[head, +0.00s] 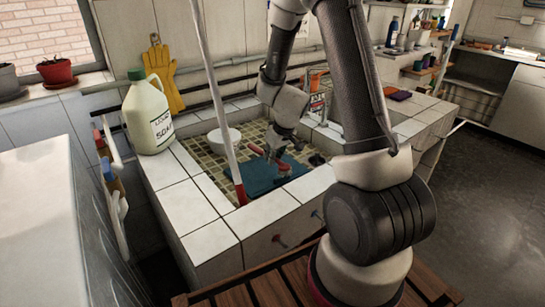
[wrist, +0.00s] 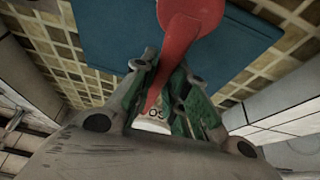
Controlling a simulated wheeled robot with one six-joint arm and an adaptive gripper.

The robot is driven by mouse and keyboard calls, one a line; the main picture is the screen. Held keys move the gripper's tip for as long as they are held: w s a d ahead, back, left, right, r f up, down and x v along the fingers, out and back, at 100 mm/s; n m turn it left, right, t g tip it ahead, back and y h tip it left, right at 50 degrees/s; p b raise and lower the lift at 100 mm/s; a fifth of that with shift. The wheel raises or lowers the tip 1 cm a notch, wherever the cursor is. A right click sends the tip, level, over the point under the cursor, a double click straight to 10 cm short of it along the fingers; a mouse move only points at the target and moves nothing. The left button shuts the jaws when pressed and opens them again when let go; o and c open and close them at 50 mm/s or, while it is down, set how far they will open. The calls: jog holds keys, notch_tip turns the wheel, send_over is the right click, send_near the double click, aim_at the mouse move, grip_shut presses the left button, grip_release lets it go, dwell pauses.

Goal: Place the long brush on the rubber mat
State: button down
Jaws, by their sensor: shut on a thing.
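My gripper (head: 273,158) is low over the sink basin, fingers pointing down. It is shut on a red-handled tool, seemingly the long brush (wrist: 187,28). In the head view only small red bits show beside the fingers. The blue rubber mat (head: 257,183) lies on the basin floor below my gripper; it also shows behind the tool in the wrist view (wrist: 112,38). Whether the brush touches the mat is unclear.
A pale pole (head: 214,95) with a red lower end crosses in front of the basin. A white bowl (head: 224,138) stands at the basin's left. A soap jug (head: 147,115) stands on the left tiled rim (head: 185,192). Yellow gloves (head: 163,76) hang behind.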

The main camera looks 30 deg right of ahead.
jog(key=shift+f, duration=0.2)
jog(key=shift+f, duration=0.5)
jog(key=c, duration=1.4)
grip_release()
